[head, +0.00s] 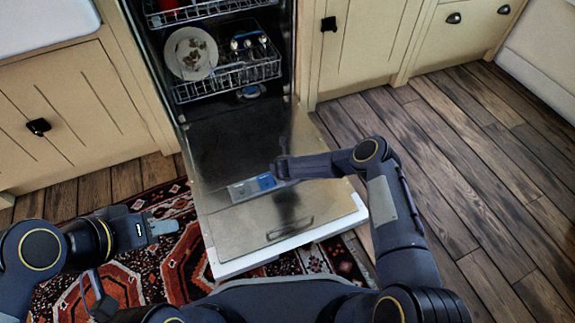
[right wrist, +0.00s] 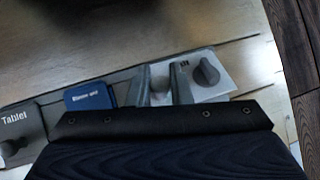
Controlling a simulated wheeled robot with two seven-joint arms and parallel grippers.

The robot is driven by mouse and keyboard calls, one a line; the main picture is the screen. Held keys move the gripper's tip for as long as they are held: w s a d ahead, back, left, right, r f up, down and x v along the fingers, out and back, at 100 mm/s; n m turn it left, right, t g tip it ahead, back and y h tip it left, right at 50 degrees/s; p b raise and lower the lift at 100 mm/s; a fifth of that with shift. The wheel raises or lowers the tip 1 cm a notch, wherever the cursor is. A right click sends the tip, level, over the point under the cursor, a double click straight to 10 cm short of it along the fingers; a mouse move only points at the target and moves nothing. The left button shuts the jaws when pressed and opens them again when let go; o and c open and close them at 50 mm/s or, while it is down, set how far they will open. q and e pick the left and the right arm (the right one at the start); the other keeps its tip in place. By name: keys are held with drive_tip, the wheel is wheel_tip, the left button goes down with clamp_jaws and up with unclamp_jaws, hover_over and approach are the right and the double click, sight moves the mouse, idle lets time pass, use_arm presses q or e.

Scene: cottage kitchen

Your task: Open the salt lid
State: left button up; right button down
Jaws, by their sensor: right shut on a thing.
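The open dishwasher door (head: 225,215) carries a row of dispenser lids. In the right wrist view I see a grey lid marked Tablet (right wrist: 22,130), a blue lid (right wrist: 90,97) and a pale plate (right wrist: 222,88), which I take as the salt lid, with a dark round knob (right wrist: 207,71). Its lettering is partly hidden. My right gripper (right wrist: 161,84) is at the pale plate's left part, its fingers shut on a small grey piece, seemingly the lid's grip. In the head view the right gripper (head: 283,170) covers this spot. My left gripper (head: 165,228) is away from the door, above the rug; its finger gap is unclear.
The dishwasher racks (head: 235,72) stand above the door, with a plate (head: 191,54) and several small items. Cream cabinets (head: 85,110) flank it. A patterned rug (head: 185,265) lies under the door, and the wooden floor (head: 470,180) at right is clear.

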drive_tip(key=shift+w+g, duration=0.1)
drive_tip(key=shift+g, duration=0.2)
idle(0.4)
